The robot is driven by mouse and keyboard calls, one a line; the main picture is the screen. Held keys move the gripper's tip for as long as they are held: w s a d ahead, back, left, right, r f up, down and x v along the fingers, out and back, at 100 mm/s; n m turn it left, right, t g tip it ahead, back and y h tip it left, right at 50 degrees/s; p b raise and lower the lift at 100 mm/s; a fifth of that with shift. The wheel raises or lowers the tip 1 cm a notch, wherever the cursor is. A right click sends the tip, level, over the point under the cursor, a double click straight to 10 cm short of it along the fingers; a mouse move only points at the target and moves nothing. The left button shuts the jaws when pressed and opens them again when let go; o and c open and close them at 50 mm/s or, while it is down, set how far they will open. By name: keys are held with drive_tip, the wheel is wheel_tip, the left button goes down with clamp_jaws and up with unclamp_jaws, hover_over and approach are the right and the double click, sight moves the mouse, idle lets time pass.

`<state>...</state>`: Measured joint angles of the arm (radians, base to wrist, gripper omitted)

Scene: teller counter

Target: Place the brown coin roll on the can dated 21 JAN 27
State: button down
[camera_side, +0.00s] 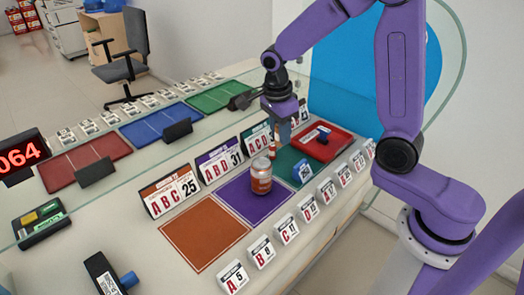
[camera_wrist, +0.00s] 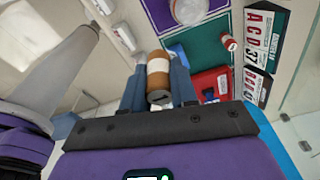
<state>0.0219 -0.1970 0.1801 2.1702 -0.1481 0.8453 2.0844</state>
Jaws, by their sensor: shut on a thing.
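My gripper (camera_side: 285,130) is above the teal mat's far side in the side view. In the wrist view my gripper (camera_wrist: 158,88) is shut on the brown coin roll (camera_wrist: 158,64), a brown cylinder with a pale band; I cannot make the roll out in the side view. An orange can (camera_side: 261,177) with a pale lid and label stands upright on the purple mat (camera_side: 240,205), to the lower left of my gripper. Its top also shows in the wrist view (camera_wrist: 188,10). Any date on it is too small to read. The held roll is apart from the can.
A red-and-white roll (camera_side: 272,147) stands on the teal mat (camera_side: 286,160), near a blue block with a white label (camera_side: 303,171). A red tray (camera_side: 322,146) lies at the right. Tent signs (camera_side: 170,193) line the back; small price cards (camera_side: 287,230) line the front. The orange mat (camera_side: 203,235) is clear.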

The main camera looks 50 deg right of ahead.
drive_tip(key=w+f, duration=0.6)
drive_tip(key=shift+a+f, duration=0.1)
drive_tip(key=shift+a, duration=0.05)
drive_tip(key=shift+w+f, duration=0.15)
drive_tip(key=shift+f, duration=1.55)
drive_tip(key=shift+f, duration=0.1)
drive_tip(key=c, duration=0.9)
unclamp_jaws()
